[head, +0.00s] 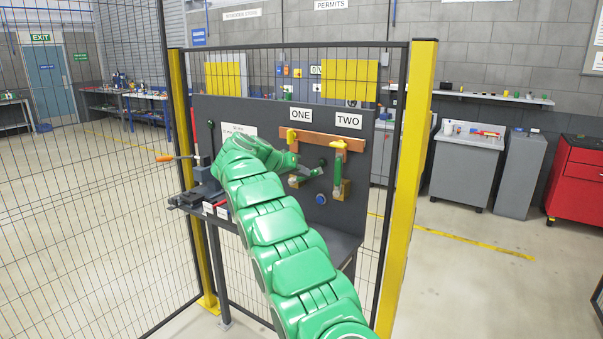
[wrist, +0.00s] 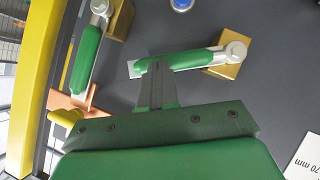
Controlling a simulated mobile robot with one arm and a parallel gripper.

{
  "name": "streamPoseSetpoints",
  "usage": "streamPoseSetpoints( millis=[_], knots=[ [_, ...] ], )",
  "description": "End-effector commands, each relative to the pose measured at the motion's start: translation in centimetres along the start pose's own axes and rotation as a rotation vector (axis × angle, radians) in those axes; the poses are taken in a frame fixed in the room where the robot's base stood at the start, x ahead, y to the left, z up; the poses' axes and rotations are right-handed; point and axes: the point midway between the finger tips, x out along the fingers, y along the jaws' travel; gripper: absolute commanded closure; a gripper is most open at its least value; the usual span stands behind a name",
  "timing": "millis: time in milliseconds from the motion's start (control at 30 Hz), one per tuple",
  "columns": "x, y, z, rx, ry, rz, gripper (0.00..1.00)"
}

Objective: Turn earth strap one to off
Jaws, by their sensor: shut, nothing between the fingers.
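Earth strap one, with its green handle (wrist: 188,60), lies roughly crosswise in the wrist view, pivoted on a brass block (wrist: 224,70). Its flat metal end (wrist: 134,69) stands clear of the copper bar (head: 312,142). In the head view strap one (head: 310,173) shows below the ONE label, partly behind my arm. My gripper (wrist: 158,64) is shut and empty, its fingertips at the handle's end near the metal tip; I cannot tell whether they touch. Strap two (wrist: 86,58) runs from its brass block (wrist: 119,20) to the copper bar.
The dark panel (head: 352,212) carries ONE (head: 301,114) and TWO (head: 348,121) labels. A blue button (head: 320,199) sits low on it. A yellow post (head: 403,190) and mesh fence flank it. A shelf with a dark device (head: 203,187) stands left.

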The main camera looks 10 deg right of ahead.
Motion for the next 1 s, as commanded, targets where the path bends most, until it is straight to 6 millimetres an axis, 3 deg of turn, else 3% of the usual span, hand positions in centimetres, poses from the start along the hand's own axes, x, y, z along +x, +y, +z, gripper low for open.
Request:
streamPoseSetpoints(
  millis=[467, 1000],
  knots=[
    [0.4, 0.2, 0.8, 0.068, -0.002, -0.048, 1.0],
    [1.7, 0.3, 2.7, 0.271, -0.004, -0.181, 1.0]
  ],
)
